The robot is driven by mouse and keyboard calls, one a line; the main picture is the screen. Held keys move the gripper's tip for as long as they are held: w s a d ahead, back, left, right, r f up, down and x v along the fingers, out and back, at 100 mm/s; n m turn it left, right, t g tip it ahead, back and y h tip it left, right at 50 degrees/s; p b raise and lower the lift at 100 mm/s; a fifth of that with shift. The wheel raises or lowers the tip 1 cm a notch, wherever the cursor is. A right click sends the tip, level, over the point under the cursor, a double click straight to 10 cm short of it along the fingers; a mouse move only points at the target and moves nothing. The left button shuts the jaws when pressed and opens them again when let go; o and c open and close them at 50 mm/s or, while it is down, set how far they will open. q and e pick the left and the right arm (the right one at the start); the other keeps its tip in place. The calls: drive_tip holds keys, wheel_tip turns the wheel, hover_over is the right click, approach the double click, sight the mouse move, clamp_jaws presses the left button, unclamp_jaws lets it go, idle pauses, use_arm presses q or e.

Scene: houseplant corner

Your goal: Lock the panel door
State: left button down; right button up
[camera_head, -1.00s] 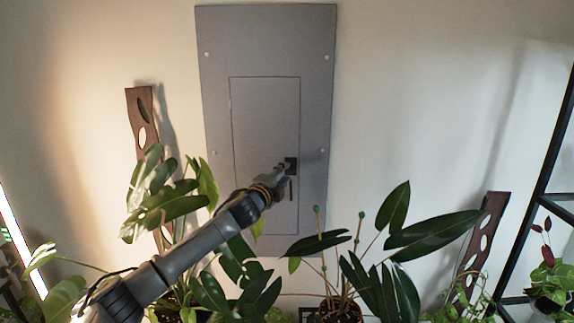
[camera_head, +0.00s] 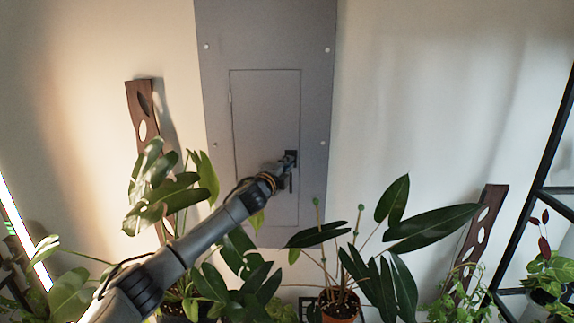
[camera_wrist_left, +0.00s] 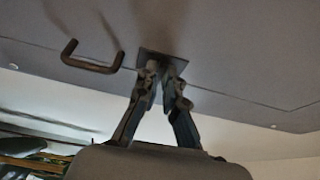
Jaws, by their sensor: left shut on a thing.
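The grey panel (camera_head: 318,100) is on the wall, and its rectangular door (camera_head: 262,110) looks flush with the frame around it. A small dark square lock plate (camera_head: 292,155) sits at the door's right edge; it also shows in the wrist view (camera_wrist_left: 150,53). A dark bar handle (camera_head: 291,184) is just below the plate, seen as a U-shaped bar in the wrist view (camera_wrist_left: 90,66). My left gripper (camera_head: 284,165) reaches the plate, its fingertips (camera_wrist_left: 163,74) shut on the lock piece there. The fingers hide that piece, so its turn cannot be told. My right gripper is out of view.
Leafy potted plants stand below the panel, one with long leaves (camera_head: 436,229) at right and one (camera_head: 170,195) at left near my arm. Brown perforated boards (camera_head: 140,105) lean on the wall. A black shelf frame (camera_head: 548,150) is at far right.

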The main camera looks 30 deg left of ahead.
use_arm(q)
drive_tip(key=n+y+b, duration=0.3)
drive_tip(key=n+b, duration=0.4)
drive_tip(key=b, duration=0.1)
drive_tip(key=n+t+y+b, duration=0.1)
drive_tip(key=n+y+b, duration=0.2)
drive_tip(key=n+b, duration=0.5)
drive_tip(key=d+f+n+y+b, duration=0.1)
drive_tip(key=n+y+b, duration=0.1)
drive_tip(key=n+b, duration=0.5)
drive_tip(key=shift+w+t+y+b, duration=0.3)
drive_tip(key=shift+y+b, duration=0.1)
drive_tip(key=shift+b, duration=1.35)
drive_tip(key=shift+r+n, duration=0.1)
drive_tip(key=shift+n, duration=0.3)
drive_tip(key=c, duration=1.5)
unclamp_jaws()
drive_tip(key=shift+o, duration=0.2)
drive_tip(key=shift+f, duration=0.2)
